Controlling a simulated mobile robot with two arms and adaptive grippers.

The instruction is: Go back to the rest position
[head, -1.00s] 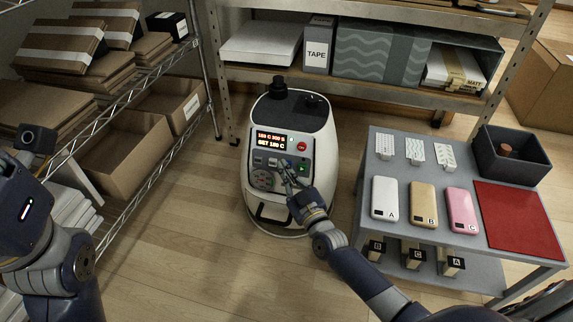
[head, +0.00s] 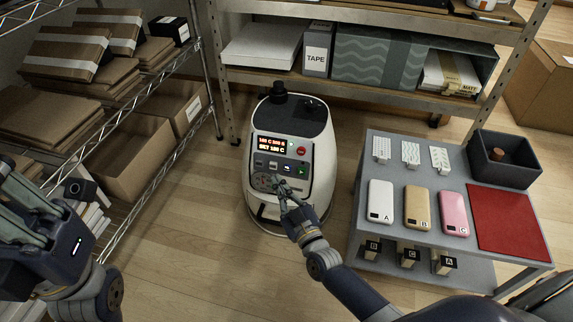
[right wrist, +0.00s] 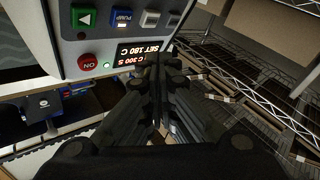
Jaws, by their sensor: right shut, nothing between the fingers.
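My right gripper (head: 283,190) is shut and empty. It is in front of the lower control panel of the white press machine (head: 262,210); the head view does not clearly show whether it touches. In the right wrist view its closed fingers (right wrist: 160,68) overlap the edge of the lit display (right wrist: 136,50), which shows "SET 180 C". My left gripper (head: 28,212) is at the left edge of the head view, partly cut off, away from the machine.
A grey cart (head: 395,237) on the right holds white, gold and pink phone-like items, a red mat (head: 508,222) and a dark bin (head: 503,172). A wire rack with cardboard boxes (head: 130,150) stands left. A shelf (head: 400,95) is behind. Floor (head: 190,265) is clear between rack and machine.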

